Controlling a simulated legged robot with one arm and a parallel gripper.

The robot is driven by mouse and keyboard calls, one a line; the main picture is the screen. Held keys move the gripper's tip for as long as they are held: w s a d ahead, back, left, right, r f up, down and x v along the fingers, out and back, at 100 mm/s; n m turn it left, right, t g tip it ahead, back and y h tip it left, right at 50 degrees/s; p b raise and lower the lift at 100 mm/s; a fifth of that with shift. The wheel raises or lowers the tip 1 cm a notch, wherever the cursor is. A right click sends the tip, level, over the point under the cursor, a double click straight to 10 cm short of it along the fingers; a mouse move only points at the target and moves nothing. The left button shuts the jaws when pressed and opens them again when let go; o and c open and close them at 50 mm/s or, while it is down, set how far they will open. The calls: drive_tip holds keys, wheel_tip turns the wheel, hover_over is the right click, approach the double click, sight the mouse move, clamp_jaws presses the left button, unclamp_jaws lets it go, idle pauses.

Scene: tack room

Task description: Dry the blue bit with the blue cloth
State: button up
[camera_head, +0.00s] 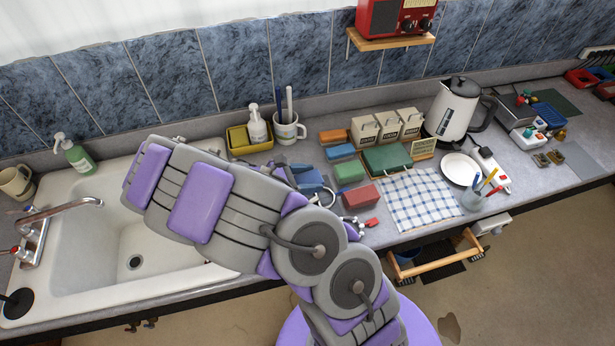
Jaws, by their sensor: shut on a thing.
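My gripper (289,174) is mostly hidden behind my arm, and only a dark grey part shows at the arm's upper right edge. It appears to be shut on a blue cloth (310,176), low over the counter. Metal rings (326,197) of what looks like the blue bit show just below the cloth. My arm hides the rest of the bit, so I cannot tell whether the cloth touches it. A bit with a red tag (372,222) lies nearer the counter's front edge.
Folded orange (333,136), light blue (341,151), green (350,171) and red (361,196) pieces lie to the right. A checked towel (418,199) lies beyond them. The sink (85,255) is at left.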

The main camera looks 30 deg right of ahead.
drive_tip(key=shift+s+a+r, duration=0.15)
drive_tip(key=shift+s+r, duration=0.05)
drive_tip(key=shift+r, duration=0.05)
drive_tip(key=s+a+r+p, duration=0.1)
drive_tip(key=s+r+p, duration=0.3)
drive_tip(key=s+r, duration=0.1)
drive_tip(key=shift+s+a+r+p, duration=0.25)
drive_tip(key=shift+s+a+p, duration=0.1)
drive_tip(key=shift+s, duration=0.3)
